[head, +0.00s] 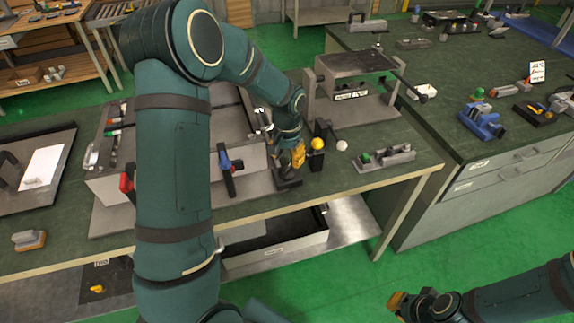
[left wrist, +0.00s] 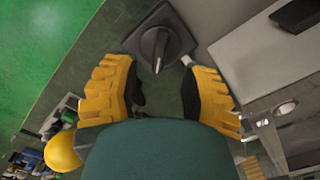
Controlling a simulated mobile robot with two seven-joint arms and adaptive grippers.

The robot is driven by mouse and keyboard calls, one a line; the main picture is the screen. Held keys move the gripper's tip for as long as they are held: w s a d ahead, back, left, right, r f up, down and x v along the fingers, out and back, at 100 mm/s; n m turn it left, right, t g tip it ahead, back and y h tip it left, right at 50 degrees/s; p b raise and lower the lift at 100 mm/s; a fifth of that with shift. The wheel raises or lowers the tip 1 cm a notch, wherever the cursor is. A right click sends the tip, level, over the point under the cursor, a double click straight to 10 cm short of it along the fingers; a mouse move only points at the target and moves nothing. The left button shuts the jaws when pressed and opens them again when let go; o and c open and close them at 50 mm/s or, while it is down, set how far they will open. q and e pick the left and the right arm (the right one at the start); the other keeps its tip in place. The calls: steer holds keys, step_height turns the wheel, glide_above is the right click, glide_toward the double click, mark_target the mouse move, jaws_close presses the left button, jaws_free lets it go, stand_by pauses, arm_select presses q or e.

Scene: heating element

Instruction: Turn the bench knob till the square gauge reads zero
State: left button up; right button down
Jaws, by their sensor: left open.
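The dark bench knob (left wrist: 156,46) with a raised grip bar sits on a grey square base, ahead of and between the fingertips in the left wrist view. In the head view its dark base (head: 287,184) shows at the bench's front edge, just below my gripper. My left gripper (left wrist: 163,88) has its yellow fingers spread and empty, apart from the knob; it also shows in the head view (head: 297,160). My right gripper (head: 402,303) is low at the right, away from the bench, its fingers mostly hidden. I cannot make out a square gauge in either view.
A yellow ball (head: 317,144) and a white ball (head: 342,146) stand close right of my left gripper. A grey block fixture (head: 392,158) lies farther right. A blue-handled clamp (head: 226,165) is to the left. A press-like stand (head: 355,85) rises behind.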

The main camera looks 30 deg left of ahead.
mark_target(287, 168)
arm_select(q)
step_height(287, 168, up, 7)
stand_by(0.3)
steer(key=shift+s, duration=0.1)
stand_by(0.4)
